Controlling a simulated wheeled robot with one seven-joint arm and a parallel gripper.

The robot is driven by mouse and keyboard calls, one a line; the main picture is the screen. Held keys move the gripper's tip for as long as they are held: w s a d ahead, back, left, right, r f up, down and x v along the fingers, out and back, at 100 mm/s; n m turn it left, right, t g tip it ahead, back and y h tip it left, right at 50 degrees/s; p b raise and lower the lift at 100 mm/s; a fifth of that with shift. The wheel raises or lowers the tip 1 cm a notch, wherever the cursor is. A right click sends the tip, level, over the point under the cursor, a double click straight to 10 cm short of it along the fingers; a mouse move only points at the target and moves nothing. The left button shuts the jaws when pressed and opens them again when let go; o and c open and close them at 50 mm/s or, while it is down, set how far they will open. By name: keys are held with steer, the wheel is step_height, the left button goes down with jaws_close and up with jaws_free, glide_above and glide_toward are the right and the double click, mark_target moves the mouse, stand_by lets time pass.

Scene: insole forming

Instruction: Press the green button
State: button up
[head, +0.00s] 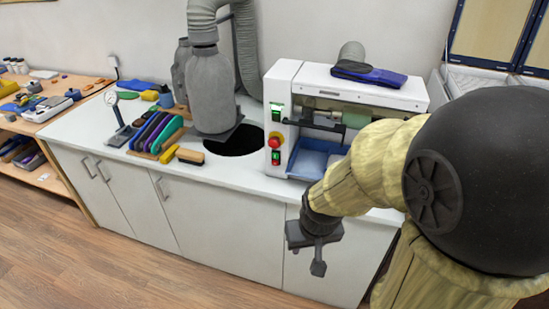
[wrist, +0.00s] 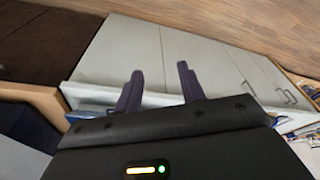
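A white machine (head: 310,78) stands on the counter in the head view. Its front left panel carries a green button (head: 276,157) low down, with a red knob (head: 274,141) just above it. Another green element (head: 277,112) sits higher on the same panel; I cannot tell what it is. My gripper (head: 310,258) hangs in front of the cabinet doors, below and to the right of the green button and apart from it. In the wrist view my gripper (wrist: 160,69) has its two dark fingers spread with nothing between them. The green button is not visible in the wrist view.
A blue tray (head: 312,162) sits in the machine's opening. A grey canister (head: 210,90) with a hose stands left of the machine beside a dark round hole (head: 236,141). Brushes, coloured insoles (head: 158,132) and a gauge (head: 120,122) lie farther left. Floor before the cabinets is clear.

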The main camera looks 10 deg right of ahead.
steer(key=shift+d, duration=0.1)
jaws_close()
stand_by(1.4)
